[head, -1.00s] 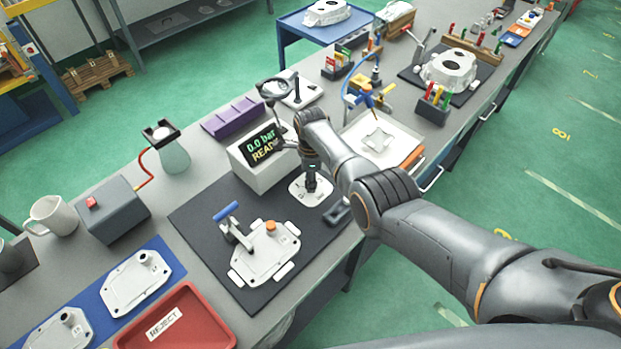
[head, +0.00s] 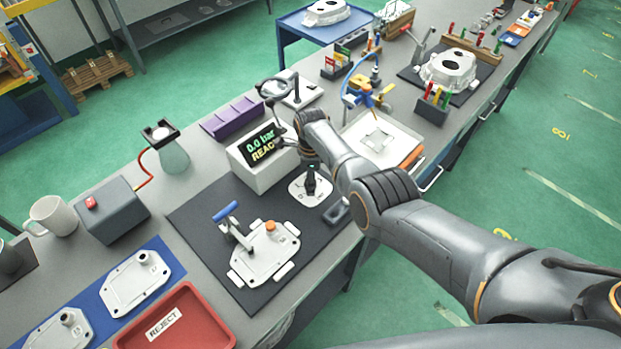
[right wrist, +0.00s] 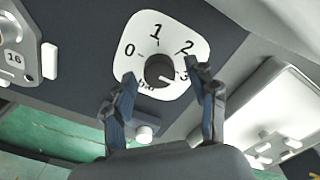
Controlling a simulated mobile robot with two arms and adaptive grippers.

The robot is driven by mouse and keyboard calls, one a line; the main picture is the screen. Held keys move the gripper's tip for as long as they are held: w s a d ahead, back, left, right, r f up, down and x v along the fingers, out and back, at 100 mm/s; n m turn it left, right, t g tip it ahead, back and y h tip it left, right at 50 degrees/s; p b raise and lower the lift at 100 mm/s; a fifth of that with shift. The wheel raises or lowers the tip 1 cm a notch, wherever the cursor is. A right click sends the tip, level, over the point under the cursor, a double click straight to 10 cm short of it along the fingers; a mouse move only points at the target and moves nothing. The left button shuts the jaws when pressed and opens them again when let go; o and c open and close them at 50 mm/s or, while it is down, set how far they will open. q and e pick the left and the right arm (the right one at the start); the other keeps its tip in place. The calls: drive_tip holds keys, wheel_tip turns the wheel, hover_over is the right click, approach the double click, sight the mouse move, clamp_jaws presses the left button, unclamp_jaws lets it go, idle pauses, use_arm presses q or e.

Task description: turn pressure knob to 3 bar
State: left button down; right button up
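The dark pressure knob (head: 311,182) stands on a white dial plate (head: 299,191) at the front of the display box. The right wrist view shows the knob (right wrist: 159,70) and the dial plate (right wrist: 146,27) with marks 0, 1, 2, 3 and "bar". A light line at the knob's edge lies near the 3, but I cannot read its setting surely. My left gripper is out of view.
A casting plate with a blue-handled clamp (head: 265,250) lies on the dark mat (head: 197,228) left of the dial. A red reject tray (head: 205,315) is at the front left. A white tray (head: 350,135) stands right of the display, close to my arm.

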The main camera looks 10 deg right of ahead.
drive_tip(key=shift+r, duration=0.1)
drive_tip(key=shift+w+r, duration=0.1)
drive_tip(key=shift+r, duration=0.15)
wheel_tip(320, 180, up, 11)
drive_tip(key=shift+r, duration=0.15)
idle(0.7)
